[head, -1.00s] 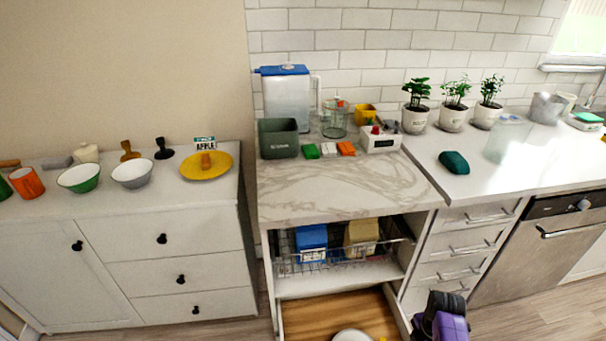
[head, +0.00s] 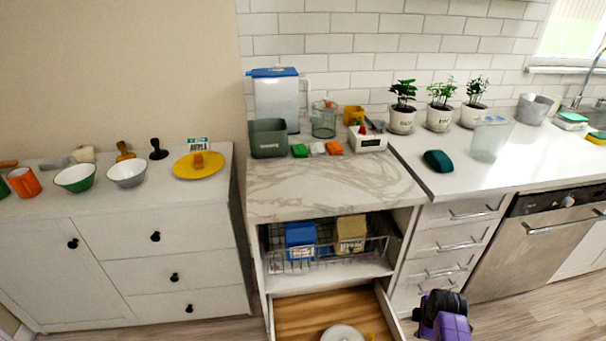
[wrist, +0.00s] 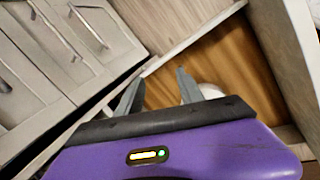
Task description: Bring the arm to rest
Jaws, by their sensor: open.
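My gripper shows in the wrist view (wrist: 160,92) with its two grey fingers apart and nothing between them. It is over the edge of the open wooden drawer (wrist: 222,62), beside the drawer fronts. In the head view my purple and black wrist (head: 445,318) is at the bottom, right of the open drawer (head: 305,312). The fingers are hidden in that view.
A white round item (head: 342,333) lies in the drawer. A wire basket (head: 325,250) above it holds a blue box (head: 300,237) and a tan box (head: 350,232). A teal object (head: 438,161) and a clear container (head: 490,138) stand on the right counter (head: 470,180).

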